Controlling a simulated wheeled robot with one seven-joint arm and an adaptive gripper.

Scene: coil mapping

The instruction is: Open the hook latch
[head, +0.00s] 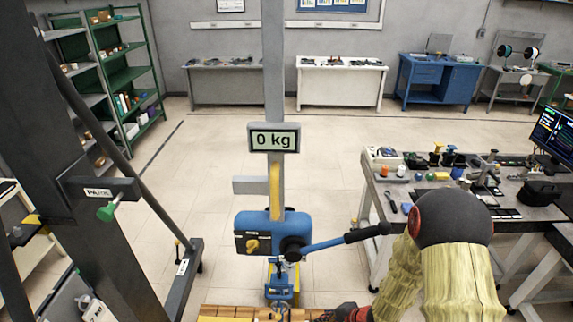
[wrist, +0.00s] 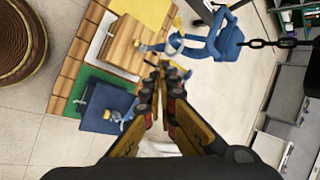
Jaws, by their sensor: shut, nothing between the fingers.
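A blue hook (wrist: 228,42) hangs on a dark chain at the upper right of the wrist view. Its curved end reaches left, close to a pale ring-like part (wrist: 177,43); I cannot make out the latch itself clearly. In the head view the blue hook block (head: 279,286) hangs below the hoist body, and its lower part is hard to read. My gripper (wrist: 160,75) is shut and empty, its tips just below the hook end in the wrist picture. I cannot tell whether they touch it. In the head view my gripper (head: 347,312) is at the bottom edge, right of the hook.
A wooden load (wrist: 140,40) with blue fittings lies beneath the hook. The blue hoist (head: 268,232) has a lever reaching right, near my arm. A scale display (head: 273,138) reads 0 kg. A cluttered workbench (head: 430,180) stands right; open floor lies behind.

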